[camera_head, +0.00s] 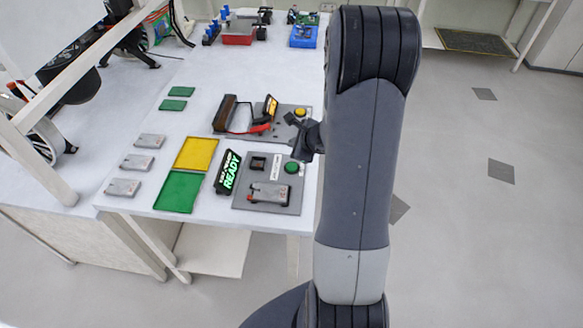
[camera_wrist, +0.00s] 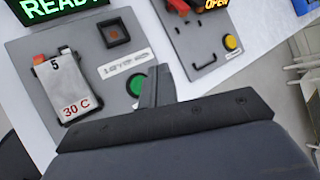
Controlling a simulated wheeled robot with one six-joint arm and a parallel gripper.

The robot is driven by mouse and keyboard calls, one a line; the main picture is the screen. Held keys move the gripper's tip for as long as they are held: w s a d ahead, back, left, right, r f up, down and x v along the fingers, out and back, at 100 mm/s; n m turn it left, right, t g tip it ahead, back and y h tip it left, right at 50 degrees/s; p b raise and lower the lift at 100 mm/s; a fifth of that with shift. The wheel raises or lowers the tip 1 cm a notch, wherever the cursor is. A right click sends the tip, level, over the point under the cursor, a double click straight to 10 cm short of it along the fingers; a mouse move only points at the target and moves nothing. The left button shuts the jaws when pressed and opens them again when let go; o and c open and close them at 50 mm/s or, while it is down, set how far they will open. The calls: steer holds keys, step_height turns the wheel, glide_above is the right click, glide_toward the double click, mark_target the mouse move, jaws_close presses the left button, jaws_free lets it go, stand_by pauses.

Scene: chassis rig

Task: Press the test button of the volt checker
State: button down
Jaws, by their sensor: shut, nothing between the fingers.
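The grey panel (camera_head: 240,203), which looks like the volt checker, lies near the table's front edge and also shows in the wrist view (camera_wrist: 88,38). Its label is too blurred to read. A round green button (camera_head: 291,168) sits at its upper right; it shows in the wrist view (camera_wrist: 136,86), partly covered by my finger. A battery pack (camera_wrist: 65,87) marked "5" and "30 C" lies on the panel. A display (camera_head: 228,172) beside it reads READY in green. My gripper (camera_head: 305,140) is shut and empty, close to the button; I cannot tell whether it touches.
A second grey panel (camera_head: 283,131) behind has a yellow button (camera_head: 300,112), an orange OPEN display (camera_head: 270,107) and red clips (camera_head: 260,129). Yellow (camera_head: 195,153) and green (camera_head: 177,192) mats and several grey packs (camera_head: 123,187) lie left. The floor at right is clear.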

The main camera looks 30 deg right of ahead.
steer(key=b, duration=0.4)
glide_above(294, 168)
step_height(294, 168, down, 6)
steer(key=shift+f, duration=0.15)
steer(key=shift+f+b, duration=0.55)
steer(key=shift+b, duration=0.4)
steer(key=shift+f, duration=0.1)
stand_by(0.8)
steer(key=shift+f+b, duration=0.35)
steer(key=shift+b, duration=0.3)
steer(key=shift+f+b, duration=0.4)
steer(key=shift+b, duration=0.15)
stand_by(0.5)
steer(key=shift+r, duration=0.15)
steer(key=shift+r+p, duration=0.6)
steer(key=shift+r, duration=0.15)
